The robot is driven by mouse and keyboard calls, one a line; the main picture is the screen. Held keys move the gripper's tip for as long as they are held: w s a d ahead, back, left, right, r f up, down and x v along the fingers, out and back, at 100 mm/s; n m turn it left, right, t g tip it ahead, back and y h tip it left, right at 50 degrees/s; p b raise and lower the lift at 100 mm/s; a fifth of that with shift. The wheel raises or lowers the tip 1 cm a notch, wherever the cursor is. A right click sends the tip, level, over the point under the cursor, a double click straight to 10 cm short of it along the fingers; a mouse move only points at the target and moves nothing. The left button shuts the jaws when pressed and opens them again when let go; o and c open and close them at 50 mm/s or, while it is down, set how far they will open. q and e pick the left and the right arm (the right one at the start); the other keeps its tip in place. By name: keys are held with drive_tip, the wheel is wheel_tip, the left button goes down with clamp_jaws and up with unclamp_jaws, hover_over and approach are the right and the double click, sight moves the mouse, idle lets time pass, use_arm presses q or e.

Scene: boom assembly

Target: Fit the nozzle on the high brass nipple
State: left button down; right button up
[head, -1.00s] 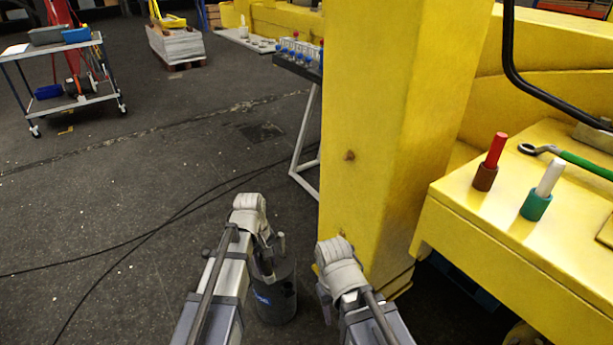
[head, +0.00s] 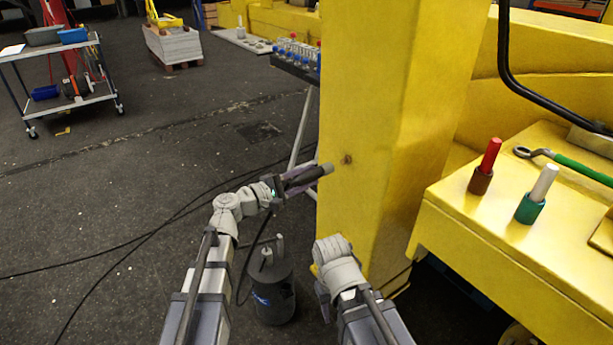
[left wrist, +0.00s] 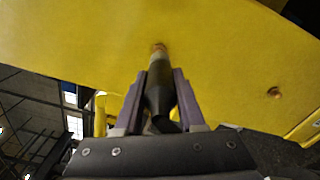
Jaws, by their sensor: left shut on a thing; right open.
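The high brass nipple (head: 347,159) sticks out of the face of the yellow column (head: 385,100). My left gripper (head: 298,181) is shut on the dark nozzle (head: 318,173), whose lighter tip points at the nipple. In the head view a small gap shows between tip and nipple. In the left wrist view the nozzle (left wrist: 159,92) lies between the fingers, its tip lined up just below the nipple (left wrist: 158,48); contact cannot be told there. A second brass nipple (left wrist: 273,92) shows at the right of that view. My right arm is folded by the column's foot; its gripper is hidden.
A dark grey cylindrical container (head: 272,292) stands on the floor between my arms, with a black hose by it. A rack stands behind the column.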

sight(323, 170)
use_arm(q)
drive_tip(key=shift+w+d, duration=0.1)
drive_tip(key=shift+x, duration=1.15)
drive_tip(key=shift+x, duration=1.45)
idle(0.8)
drive_tip(key=shift+c, duration=2.1)
unclamp_jaws()
